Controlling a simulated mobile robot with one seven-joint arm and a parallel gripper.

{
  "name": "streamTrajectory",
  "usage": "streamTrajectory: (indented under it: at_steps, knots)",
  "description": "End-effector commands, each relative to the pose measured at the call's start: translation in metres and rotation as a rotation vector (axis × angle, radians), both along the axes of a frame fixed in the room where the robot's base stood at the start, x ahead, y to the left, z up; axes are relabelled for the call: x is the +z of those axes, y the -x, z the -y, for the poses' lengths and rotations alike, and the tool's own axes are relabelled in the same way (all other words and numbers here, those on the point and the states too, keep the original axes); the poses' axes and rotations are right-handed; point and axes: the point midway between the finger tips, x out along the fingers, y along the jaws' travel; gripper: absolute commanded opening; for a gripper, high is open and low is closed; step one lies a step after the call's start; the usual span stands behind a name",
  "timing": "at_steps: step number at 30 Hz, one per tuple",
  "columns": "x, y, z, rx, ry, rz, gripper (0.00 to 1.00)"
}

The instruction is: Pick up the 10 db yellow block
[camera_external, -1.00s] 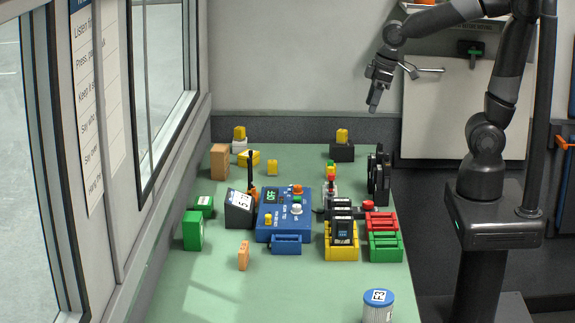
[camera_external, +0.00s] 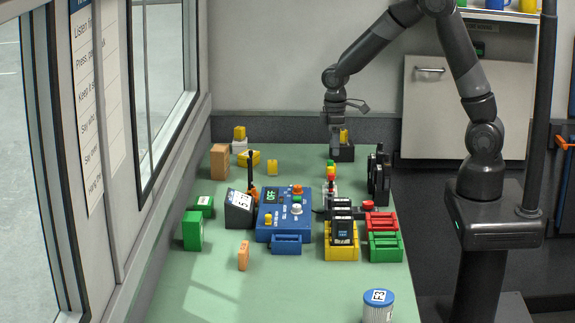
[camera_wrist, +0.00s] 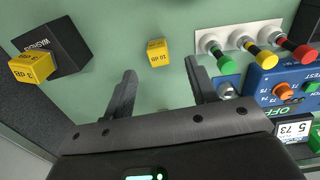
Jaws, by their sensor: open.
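The 10 dB yellow block (camera_wrist: 157,51) lies on the green mat in the wrist view, label facing the camera. It is beyond my fingertips and roughly between their lines. A second yellow block (camera_wrist: 33,66), marked 3 dB, sits on a black block (camera_wrist: 60,46) at the left of the wrist view; my gripper partly overlaps that black block (camera_external: 345,153) in the external view.
The mat around the 10 dB block is clear.

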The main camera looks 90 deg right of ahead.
Motion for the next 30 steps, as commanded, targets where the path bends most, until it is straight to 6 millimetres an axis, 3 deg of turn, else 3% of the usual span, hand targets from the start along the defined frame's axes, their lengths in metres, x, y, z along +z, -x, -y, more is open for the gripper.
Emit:
streamTrajectory:
  at_steps: [3,11,19,30]
  knots:
    - [-0.019,0.001,0.0,0.0,-0.001,-0.003,0.53]
    - [-0.041,0.002,0.001,-0.001,-0.001,-0.001,0.53]
    - [-0.078,0.003,0.005,0.001,-0.001,-0.002,0.53]
    - [-0.083,0.003,0.005,0.0,0.0,0.001,0.49]
